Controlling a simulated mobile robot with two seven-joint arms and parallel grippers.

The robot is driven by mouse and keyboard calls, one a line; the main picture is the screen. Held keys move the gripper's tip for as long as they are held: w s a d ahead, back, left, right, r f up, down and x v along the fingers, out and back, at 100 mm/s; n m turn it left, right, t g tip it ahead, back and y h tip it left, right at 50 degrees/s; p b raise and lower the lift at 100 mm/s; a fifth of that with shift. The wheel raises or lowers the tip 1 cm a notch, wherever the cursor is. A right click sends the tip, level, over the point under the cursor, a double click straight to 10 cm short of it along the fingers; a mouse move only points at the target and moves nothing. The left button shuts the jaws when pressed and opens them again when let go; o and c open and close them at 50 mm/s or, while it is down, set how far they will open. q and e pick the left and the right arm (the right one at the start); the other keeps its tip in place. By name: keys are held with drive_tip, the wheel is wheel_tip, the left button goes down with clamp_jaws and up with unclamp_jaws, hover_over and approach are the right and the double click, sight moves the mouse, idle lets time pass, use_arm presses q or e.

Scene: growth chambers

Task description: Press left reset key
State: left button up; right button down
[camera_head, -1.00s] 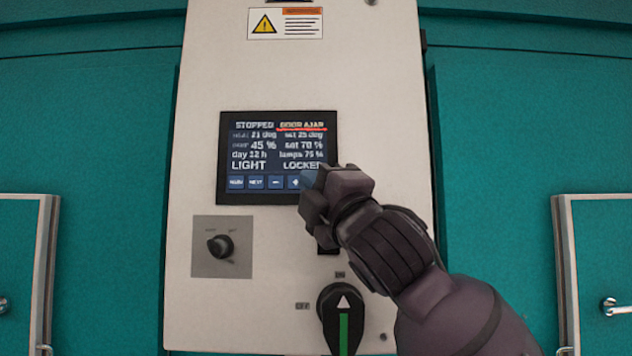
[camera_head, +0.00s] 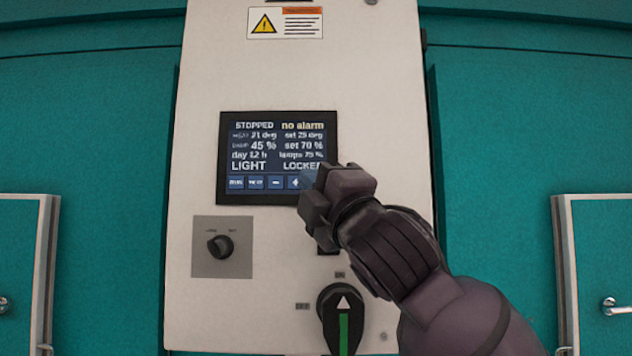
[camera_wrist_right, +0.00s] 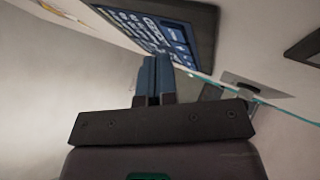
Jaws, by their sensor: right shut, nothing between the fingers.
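The dark display panel (camera_head: 270,145) sits on the pale control box. Its screen reads "STOPPED", "no alarm", "LIGHT" and "LOCKED", the last partly covered. No key that I can read is labelled reset; the right end of the row is hidden behind my right gripper. My right gripper (camera_head: 309,181) is shut and empty, its blue fingertips at the lower right of the screen. In the right wrist view the fingers (camera_wrist_right: 155,75) reach the panel's key edge; contact is unclear. My left gripper is not in view.
Below the panel are a small key switch (camera_head: 220,246) on a grey plate and a large black rotary knob (camera_head: 342,315) with a green stripe, close under my right arm. A warning label (camera_head: 285,23) is above. Teal doors with handles flank the box.

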drive_tip(key=s, duration=0.5)
idle(0.6)
idle(0.5)
